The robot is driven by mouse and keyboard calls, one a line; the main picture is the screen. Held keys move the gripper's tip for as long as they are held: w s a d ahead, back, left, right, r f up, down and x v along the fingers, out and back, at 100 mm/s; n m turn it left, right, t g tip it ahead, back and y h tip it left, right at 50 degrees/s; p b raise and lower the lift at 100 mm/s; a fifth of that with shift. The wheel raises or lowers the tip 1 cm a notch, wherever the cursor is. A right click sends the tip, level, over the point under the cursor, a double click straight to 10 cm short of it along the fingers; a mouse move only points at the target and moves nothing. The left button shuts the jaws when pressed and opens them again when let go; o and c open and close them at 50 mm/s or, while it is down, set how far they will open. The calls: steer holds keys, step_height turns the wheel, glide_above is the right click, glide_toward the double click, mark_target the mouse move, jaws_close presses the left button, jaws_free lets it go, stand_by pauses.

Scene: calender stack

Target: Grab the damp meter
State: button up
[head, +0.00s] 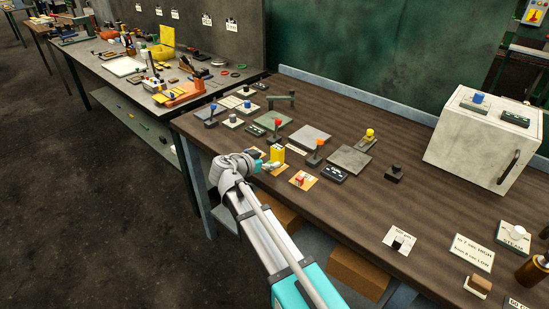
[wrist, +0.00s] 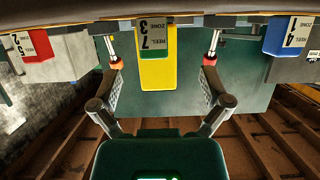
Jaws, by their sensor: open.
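The damp meter is not clearly labelled in either view; a small upright yellow block (head: 277,154), near the front edge of the brown bench, may be it. In the head view my gripper (head: 268,166) is beside this block, its fingers small and partly hidden. A tag hides part of this piece. I cannot tell whether the fingers touch it.
The bench (head: 430,210) carries several levers and plates around the block. An orange-topped lever (head: 316,152) and a card with a red piece (head: 302,180) are close by. A grey cabinet (head: 482,140) stands at the right. In the wrist view, red (wrist: 70,45) and blue (wrist: 281,37) parts flank the gripper.

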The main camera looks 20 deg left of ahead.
mark_target(274, 158)
steer(key=shift+b+x, duration=0.95)
steer(key=shift+x, duration=1.65)
steer(key=shift+d, duration=0.1)
jaws_close()
